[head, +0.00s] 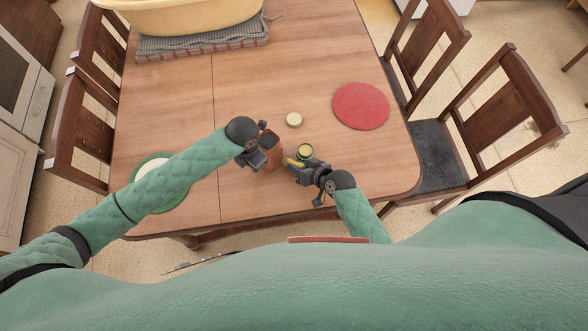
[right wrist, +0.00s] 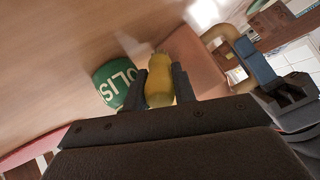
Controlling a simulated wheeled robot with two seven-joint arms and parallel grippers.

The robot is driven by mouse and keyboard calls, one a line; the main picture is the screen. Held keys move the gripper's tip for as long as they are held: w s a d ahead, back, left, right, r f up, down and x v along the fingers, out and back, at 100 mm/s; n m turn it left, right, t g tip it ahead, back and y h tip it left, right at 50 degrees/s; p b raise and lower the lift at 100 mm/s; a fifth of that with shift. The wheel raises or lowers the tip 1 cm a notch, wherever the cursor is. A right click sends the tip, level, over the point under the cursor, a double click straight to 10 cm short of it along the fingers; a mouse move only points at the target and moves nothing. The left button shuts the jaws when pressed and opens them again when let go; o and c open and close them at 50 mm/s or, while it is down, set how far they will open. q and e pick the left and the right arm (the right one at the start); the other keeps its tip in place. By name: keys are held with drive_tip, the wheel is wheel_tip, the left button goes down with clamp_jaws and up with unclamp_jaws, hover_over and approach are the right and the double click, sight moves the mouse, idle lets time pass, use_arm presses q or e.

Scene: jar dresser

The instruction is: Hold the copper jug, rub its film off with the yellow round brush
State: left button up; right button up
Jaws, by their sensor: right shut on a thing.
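The copper jug (head: 273,156) stands on the table in the head view, its dark mouth upward. Its reddish side (right wrist: 192,58) fills the upper middle of the right wrist view. My left gripper (head: 259,152) is at the jug's left side; whether its fingers are closed on the jug is hidden. My right gripper (head: 296,166) is shut on the yellow round brush (right wrist: 159,82), which shows between its two fingers. The brush (head: 289,161) points left, close to the jug's right side; I cannot tell whether they touch. Any film is too small to make out.
A green lettered tin (head: 305,151) stands just behind my right gripper. A small pale disc (head: 294,119) lies beyond it. A red round mat (head: 360,106) is at the right, a green-rimmed plate (head: 143,199) at the left. A yellow basin (head: 190,18) sits on folded cloth (head: 205,45).

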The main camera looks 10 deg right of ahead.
drive_tip(key=shift+w+d, duration=0.3)
drive_tip(key=shift+d, duration=0.1)
drive_tip(key=shift+w+r, duration=0.15)
drive_tip(key=shift+s+a+r, duration=0.1)
drive_tip(key=shift+s+a, duration=0.55)
drive_tip(key=shift+a, duration=0.15)
drive_tip(key=shift+s+a, duration=0.6)
drive_tip(key=shift+a, duration=0.2)
drive_tip(key=shift+s+d, duration=0.1)
drive_tip(key=shift+s+d, duration=0.75)
drive_tip(key=shift+s, duration=0.2)
drive_tip(key=shift+s+d, duration=0.75)
drive_tip(key=shift+s, duration=0.2)
use_arm(q)
drive_tip(key=o, duration=1)
drive_tip(key=shift+c, duration=0.2)
